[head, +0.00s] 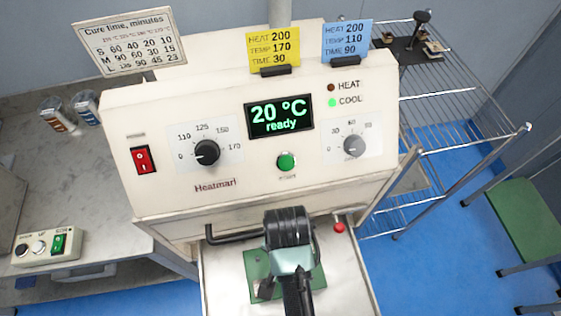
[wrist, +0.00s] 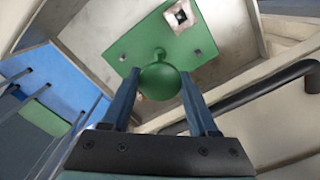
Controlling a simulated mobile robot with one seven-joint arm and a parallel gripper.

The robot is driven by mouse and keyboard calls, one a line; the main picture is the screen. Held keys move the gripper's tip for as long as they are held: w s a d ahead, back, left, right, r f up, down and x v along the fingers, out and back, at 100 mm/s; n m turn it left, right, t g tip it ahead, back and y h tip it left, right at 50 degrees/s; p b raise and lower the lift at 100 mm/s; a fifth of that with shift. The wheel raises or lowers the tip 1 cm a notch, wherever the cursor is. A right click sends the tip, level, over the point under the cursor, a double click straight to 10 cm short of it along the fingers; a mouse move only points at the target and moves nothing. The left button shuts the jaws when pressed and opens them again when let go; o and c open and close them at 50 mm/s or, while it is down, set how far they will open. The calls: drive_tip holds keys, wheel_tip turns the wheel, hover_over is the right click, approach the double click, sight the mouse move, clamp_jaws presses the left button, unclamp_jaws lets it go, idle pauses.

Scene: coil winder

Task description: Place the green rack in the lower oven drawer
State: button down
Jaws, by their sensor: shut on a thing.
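The green rack (head: 257,272) is a flat green plate, seen over the open lower drawer (head: 226,262), partly hidden by my gripper (head: 290,268). In the wrist view, the rack (wrist: 130,45) has a round green knob (wrist: 160,82) on a stem. My gripper (wrist: 160,76) has its two fingers on either side of this knob and is shut on it. A small pale square piece with a dark centre (wrist: 181,14) sits on the plate. The plate appears within the drawer's walls. I cannot tell whether it touches the drawer floor.
The oven (head: 240,175) reads 20 °C, ready, with its green cool lamp lit. A black handle bar (head: 232,238) runs close beside my gripper; a dark bar (wrist: 265,88) also shows in the wrist view. A wire shelf (head: 440,100) stands right, a workbench (head: 70,190) left.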

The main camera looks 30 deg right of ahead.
wheel_tip(320, 180, down, 10)
drive_tip(key=shift+w+f+b, duration=0.15)
drive_tip(key=shift+f+b, duration=0.1)
drive_tip(key=shift+b, duration=0.35)
drive_tip(key=shift+f, duration=0.15)
drive_tip(key=shift+c, duration=0.8)
unclamp_jaws()
wheel_tip(320, 180, up, 12)
drive_tip(key=shift+r+p, duration=0.15)
drive_tip(key=shift+p, duration=0.65)
